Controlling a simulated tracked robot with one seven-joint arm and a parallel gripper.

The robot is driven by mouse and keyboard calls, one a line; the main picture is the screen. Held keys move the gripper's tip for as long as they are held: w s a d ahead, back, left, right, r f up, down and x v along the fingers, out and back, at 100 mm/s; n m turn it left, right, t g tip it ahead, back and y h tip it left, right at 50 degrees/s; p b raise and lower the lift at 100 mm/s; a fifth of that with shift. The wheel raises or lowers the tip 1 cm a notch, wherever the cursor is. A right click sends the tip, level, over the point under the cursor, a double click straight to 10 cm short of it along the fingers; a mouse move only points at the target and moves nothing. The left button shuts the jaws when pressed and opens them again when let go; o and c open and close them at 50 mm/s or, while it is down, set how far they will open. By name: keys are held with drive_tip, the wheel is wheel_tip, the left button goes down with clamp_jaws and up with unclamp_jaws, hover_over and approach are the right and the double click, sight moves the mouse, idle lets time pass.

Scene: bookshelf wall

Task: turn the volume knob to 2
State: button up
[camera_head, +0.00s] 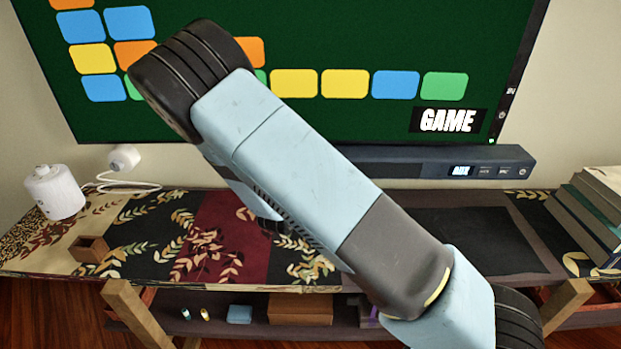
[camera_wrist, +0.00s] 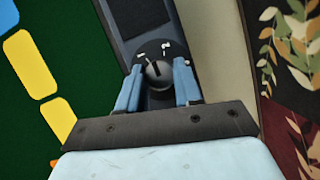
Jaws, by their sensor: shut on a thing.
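The volume knob (camera_wrist: 158,75) is a small dark round knob on a dark dial plate, set in the face of the long soundbar (camera_wrist: 142,18). In the wrist view my gripper (camera_wrist: 158,88) has its two blue fingers on either side of the knob, shut on it. A pale pointer line on the knob points roughly toward the top of the picture. White marks (camera_wrist: 166,48) show on the dial but are too small to read surely. In the head view the soundbar (camera_head: 430,164) stands below the screen; my arm hides the knob and the gripper.
A large screen (camera_head: 330,40) with coloured tiles and the word GAME is above the soundbar. On the patterned table are a white device (camera_head: 54,192) and a small wooden box (camera_head: 90,249) at left. Books (camera_head: 590,215) are stacked at right. A dark mat (camera_head: 480,240) lies right of centre.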

drive_tip(key=m, duration=0.1)
drive_tip(key=m+g+y, duration=0.1)
drive_tip(key=m, duration=0.2)
drive_tip(key=shift+s+d+f+m+g+y, duration=0.15)
drive_tip(key=shift+d+m+g+y, duration=0.1)
drive_tip(key=shift+m+g+y, duration=0.15)
idle(0.4)
drive_tip(key=shift+a, duration=0.1)
drive_tip(key=o, duration=0.7)
drive_tip(key=shift+c, duration=0.2)
drive_tip(key=o, duration=0.4)
drive_tip(key=shift+a, duration=0.1)
drive_tip(key=v, duration=1.3)
drive_tip(key=shift+s, duration=0.3)
